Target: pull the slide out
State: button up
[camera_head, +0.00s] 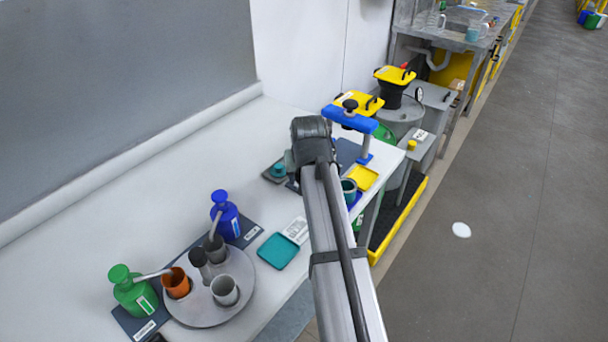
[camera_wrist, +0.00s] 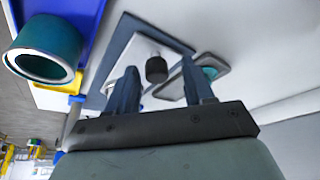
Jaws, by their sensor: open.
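The slide seems to be the pale plate (camera_wrist: 150,50) with a dark round knob (camera_wrist: 156,70) standing on it, in the wrist view. It lies on a dark blue base, which also shows in the head view (camera_head: 348,152) beside the blue frame. My gripper (camera_wrist: 159,68) is open, its two blue-grey fingers on either side of the knob in the picture. I see no contact with the knob, and I cannot tell the depth between them. In the head view my own arm hides the gripper's fingers and the slide's knob.
The blue clamp frame (camera_head: 348,120) stands behind my wrist. A teal cup (camera_wrist: 45,55) in a blue holder and a yellow tray (camera_head: 361,178) lie near the table edge. A grey plate with a teal puck (camera_head: 278,170) is left. Bottles and a round tray (camera_head: 207,312) stand in front.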

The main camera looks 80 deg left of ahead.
jog(key=shift+r, duration=0.1)
jog(key=v, duration=1.3)
jog(key=shift+d+r, duration=0.2)
jog(key=shift+r, duration=0.05)
